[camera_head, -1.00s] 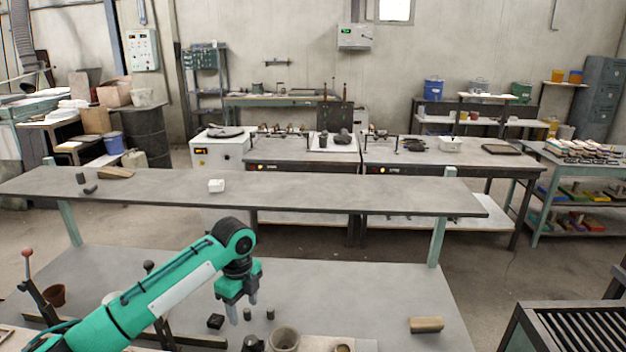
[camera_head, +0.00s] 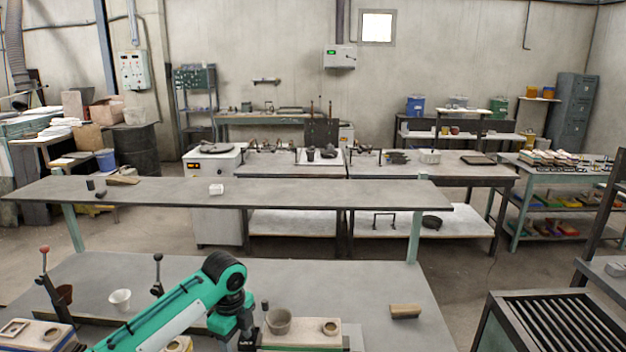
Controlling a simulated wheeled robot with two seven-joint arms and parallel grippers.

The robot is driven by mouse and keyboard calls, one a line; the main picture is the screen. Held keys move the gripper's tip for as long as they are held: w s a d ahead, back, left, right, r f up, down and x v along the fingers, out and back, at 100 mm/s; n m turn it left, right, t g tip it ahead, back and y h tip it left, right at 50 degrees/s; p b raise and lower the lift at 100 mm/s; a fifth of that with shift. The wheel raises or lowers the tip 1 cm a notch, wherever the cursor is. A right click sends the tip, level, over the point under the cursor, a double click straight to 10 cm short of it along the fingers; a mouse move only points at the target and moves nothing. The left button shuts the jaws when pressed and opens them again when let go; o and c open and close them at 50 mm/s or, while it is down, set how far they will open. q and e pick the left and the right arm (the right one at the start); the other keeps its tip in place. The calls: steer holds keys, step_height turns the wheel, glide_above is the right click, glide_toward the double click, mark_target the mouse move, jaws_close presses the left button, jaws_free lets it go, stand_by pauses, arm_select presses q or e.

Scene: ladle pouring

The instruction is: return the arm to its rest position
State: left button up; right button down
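My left arm (camera_head: 165,320) is teal with a dark wrist joint and reaches in from the bottom left. Its gripper (camera_head: 245,335) points down over the front of the grey workbench (camera_head: 350,290), just left of a grey-brown cup (camera_head: 278,321). The fingers are mostly lost against dark parts at the bottom edge, so their opening is unclear. I see nothing clearly held in it. My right gripper is not in view.
A pale block with round holes (camera_head: 330,327) is by the cup. A brown block (camera_head: 405,311) lies to the right. A white cup (camera_head: 120,299) and levers with red (camera_head: 44,249) and black knobs (camera_head: 158,257) stand left. A raised shelf (camera_head: 300,194) crosses behind.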

arm_select(q)
steer(key=s+d+f+n+h, duration=0.1)
steer(key=s+d+f+n, duration=0.1)
steer(key=s+f, duration=0.2)
steer(key=s+d+f+n+t+h, duration=0.1)
steer(key=s+d+f+n, duration=0.1)
steer(key=s, duration=0.5)
steer(key=s+d+f+n, duration=0.2)
steer(key=s+f+n, duration=0.1)
steer(key=s+f, duration=0.2)
steer(key=shift+s+d+f+n+t+h, duration=0.3)
steer(key=shift+s+d+f+h, duration=0.1)
steer(key=shift+s, duration=0.2)
steer(key=s+a+n+t+y, duration=0.1)
steer(key=s+a+n, duration=0.5)
steer(key=s, duration=0.4)
steer(key=s+a+n+t+y, duration=0.1)
steer(key=s+a+n+y, duration=0.1)
steer(key=s+a+n, duration=0.6)
step_height(320, 180, down, 32)
steer(key=s+d+m+g, duration=0.1)
steer(key=s+d, duration=0.1)
steer(key=s+a+f, duration=0.2)
steer(key=s+f, duration=0.7)
steer(key=s+a+f+g, duration=0.1)
steer(key=s+a+f, duration=0.1)
steer(key=s+f, duration=0.8)
steer(key=shift+g, duration=0.3)
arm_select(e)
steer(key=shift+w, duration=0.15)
